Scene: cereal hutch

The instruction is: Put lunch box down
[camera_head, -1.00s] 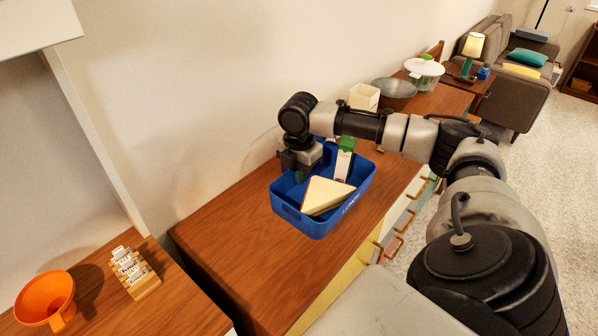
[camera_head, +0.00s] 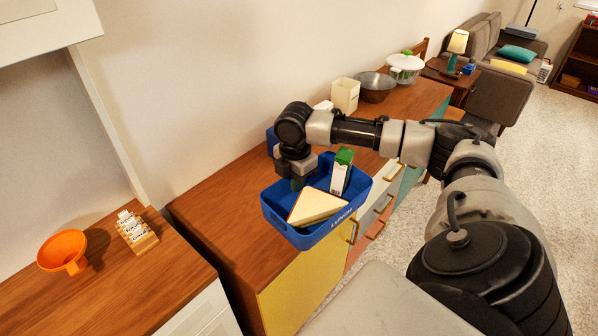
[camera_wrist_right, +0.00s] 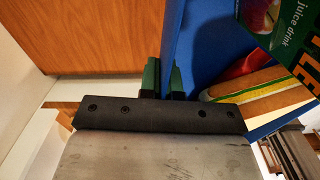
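The blue lunch box (camera_head: 285,228) shows in the head view by the front edge of the wooden sideboard and partly covers that edge. It looks upright. A sandwich half (camera_head: 318,206) and a green-and-white juice carton (camera_head: 341,172) are inside. My right gripper (camera_head: 298,181) reaches down at the box's rear left wall. In the right wrist view, the green fingers of the gripper (camera_wrist_right: 163,80) are closed on either side of the blue wall of the lunch box (camera_wrist_right: 208,45). I cannot tell whether the box touches the sideboard. My left gripper is not in view.
The sideboard top (camera_head: 225,205) is bare left of the box. Behind my arm stand a cream container (camera_head: 345,95), a metal bowl (camera_head: 376,86) and a lidded white pot (camera_head: 404,68).

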